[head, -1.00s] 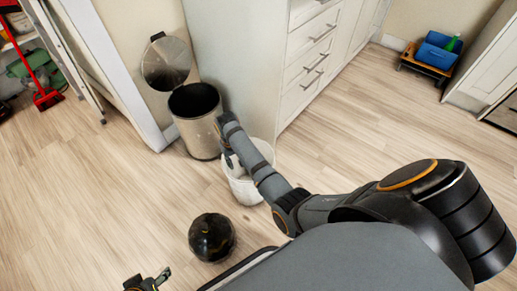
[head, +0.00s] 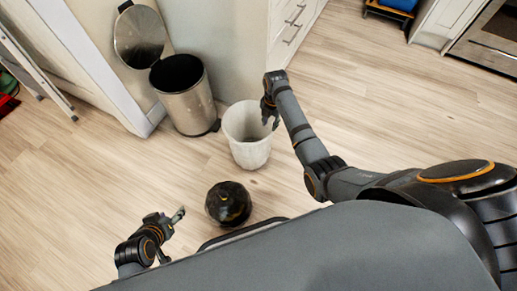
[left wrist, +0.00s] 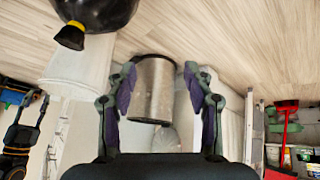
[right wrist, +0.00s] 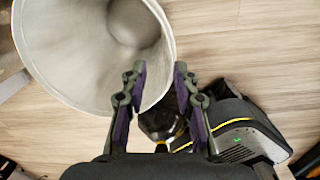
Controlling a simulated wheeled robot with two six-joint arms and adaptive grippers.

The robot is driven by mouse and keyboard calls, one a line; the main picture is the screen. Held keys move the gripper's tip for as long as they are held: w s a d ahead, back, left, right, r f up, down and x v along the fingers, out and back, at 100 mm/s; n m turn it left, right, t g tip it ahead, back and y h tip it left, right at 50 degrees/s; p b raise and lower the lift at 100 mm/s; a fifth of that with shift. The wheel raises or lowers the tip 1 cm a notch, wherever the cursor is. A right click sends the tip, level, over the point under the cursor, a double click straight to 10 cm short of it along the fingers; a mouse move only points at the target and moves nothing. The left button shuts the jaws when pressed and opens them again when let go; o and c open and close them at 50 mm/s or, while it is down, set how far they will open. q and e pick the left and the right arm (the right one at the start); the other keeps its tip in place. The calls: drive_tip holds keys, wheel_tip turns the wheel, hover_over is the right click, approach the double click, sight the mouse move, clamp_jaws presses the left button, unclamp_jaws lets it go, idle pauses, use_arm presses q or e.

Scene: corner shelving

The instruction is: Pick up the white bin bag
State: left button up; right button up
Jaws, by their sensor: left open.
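I cannot make out a separate white bin bag in any view. A white bin (head: 247,152) stands upright on the floor; the right wrist view shows its inside (right wrist: 85,50), which looks empty. A black bag (head: 228,204) sits on the floor in front of it; its yellow tie shows in the left wrist view (left wrist: 75,32). My right gripper (head: 269,116) is at the white bin's right rim, with its fingers apart and nothing held in the right wrist view (right wrist: 159,70). My left gripper (head: 180,214) is open and empty, left of the black bag.
A steel pedal bin (head: 186,103) with its lid (head: 138,36) raised stands behind and left of the white bin, beside a cabinet (head: 232,55). A ladder (head: 38,62) is at the far left. The floor (head: 390,105) to the right is clear.

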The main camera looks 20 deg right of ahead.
drive_tip(key=shift+s+d+n, duration=0.1)
drive_tip(key=shift+d+n, duration=0.1)
drive_tip(key=shift+n, duration=0.1)
drive_tip(key=shift+f, duration=0.15)
wheel_tip(320, 180, down, 3)
drive_tip(key=shift+r+b, duration=0.1)
drive_tip(key=shift+b, duration=0.75)
wheel_tip(320, 180, down, 2)
drive_tip(key=shift+a+f+b, duration=0.1)
drive_tip(key=shift+b, duration=0.45)
use_arm(q)
drive_tip(key=w+r+t, duration=0.6)
drive_tip(key=w+r, duration=0.1)
drive_tip(key=r, duration=0.4)
drive_tip(key=w+a+r+t, duration=0.1)
drive_tip(key=w+r+t, duration=0.5)
drive_tip(key=r, duration=0.5)
drive_tip(key=shift+w+r, duration=0.15)
drive_tip(key=shift+w, duration=0.8)
